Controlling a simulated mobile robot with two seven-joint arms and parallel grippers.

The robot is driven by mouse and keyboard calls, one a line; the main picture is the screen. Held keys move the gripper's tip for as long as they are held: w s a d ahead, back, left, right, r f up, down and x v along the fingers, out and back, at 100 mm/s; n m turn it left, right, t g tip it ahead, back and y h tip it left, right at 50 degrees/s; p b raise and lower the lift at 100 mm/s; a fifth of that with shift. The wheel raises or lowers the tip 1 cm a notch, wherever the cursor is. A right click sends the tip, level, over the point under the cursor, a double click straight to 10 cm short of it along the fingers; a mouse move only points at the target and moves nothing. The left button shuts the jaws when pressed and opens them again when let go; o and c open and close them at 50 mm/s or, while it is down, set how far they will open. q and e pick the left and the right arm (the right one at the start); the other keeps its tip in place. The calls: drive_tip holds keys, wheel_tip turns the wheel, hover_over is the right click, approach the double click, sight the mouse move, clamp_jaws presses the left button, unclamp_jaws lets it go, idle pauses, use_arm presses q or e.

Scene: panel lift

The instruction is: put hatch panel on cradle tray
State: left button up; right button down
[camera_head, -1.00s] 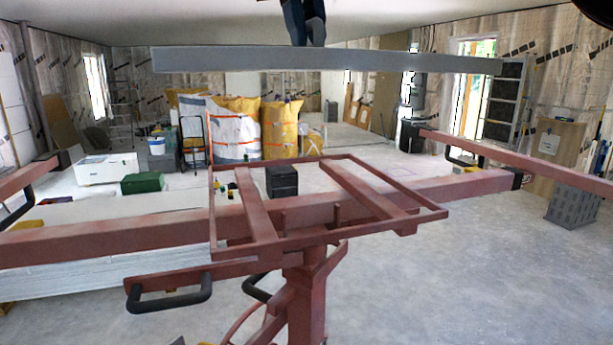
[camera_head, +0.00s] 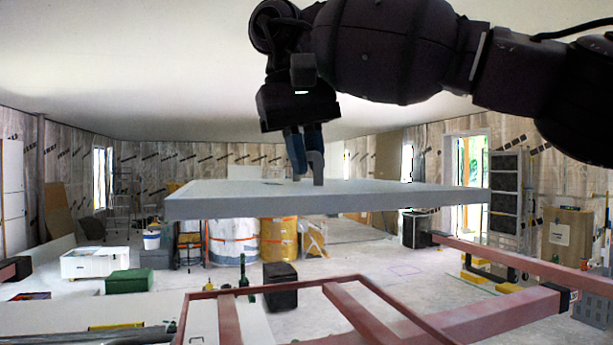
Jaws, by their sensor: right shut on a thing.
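The hatch panel is a flat grey slab (camera_head: 330,203), roughly level in mid-air across the middle of the head view. My right gripper (camera_head: 305,158) comes down from above and is shut on the grey handle (camera_head: 317,168) on the panel's top. The cradle tray is a red rectangular frame with crossbars (camera_head: 265,287), below the panel in the picture. A clear gap shows between panel and tray, and they do not touch. The tray's near part is cut off by the picture's bottom edge. My left gripper is not in view.
Red beams (camera_head: 510,262) extend on the right beside the tray. A black box (camera_head: 280,287) shows behind the tray. A green box (camera_head: 130,282), white box (camera_head: 95,262) and yellow bags (camera_head: 279,240) stand farther back on the floor.

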drive_tip(key=shift+w+f+b, duration=0.1)
drive_tip(key=shift+f+b, duration=0.5)
drive_tip(key=shift+f, duration=8.7)
drive_tip(key=shift+f, duration=0.15)
drive_tip(key=c, duration=1.2)
unclamp_jaws()
drive_tip(key=shift+o, duration=0.2)
wheel_tip(320, 180, up, 12)
drive_tip(key=a, duration=0.2)
drive_tip(key=shift+s, duration=0.4)
drive_tip(key=shift+a, duration=0.1)
drive_tip(key=shift+f, duration=0.1)
